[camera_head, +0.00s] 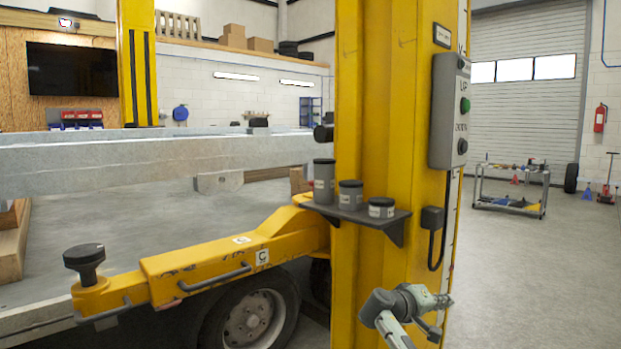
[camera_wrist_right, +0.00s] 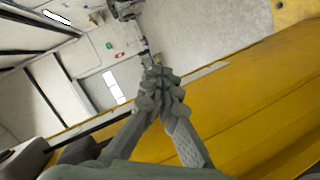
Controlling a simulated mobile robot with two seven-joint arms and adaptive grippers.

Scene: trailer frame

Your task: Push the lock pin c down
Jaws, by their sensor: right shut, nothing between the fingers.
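The yellow lift arm (camera_head: 200,265) marked with C labels reaches out from the yellow post (camera_head: 385,130), with a black round pad (camera_head: 84,258) at its outer end. I cannot make out lock pin c clearly; the shelf and post hide part of the arm's inner end. My right gripper (camera_head: 447,300) is low in front of the post's right side, apart from the lift arm. In the right wrist view its fingers (camera_wrist_right: 155,70) meet, shut and empty, with yellow metal behind. My left gripper is not in view.
A grey shelf (camera_head: 357,212) with three dark cylinders juts from the post above the lift arm. A control box (camera_head: 450,110) hangs on the post. A wheel (camera_head: 250,320) and a grey beam (camera_head: 150,165) stand left. A tool cart (camera_head: 510,187) stands right; floor before it is clear.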

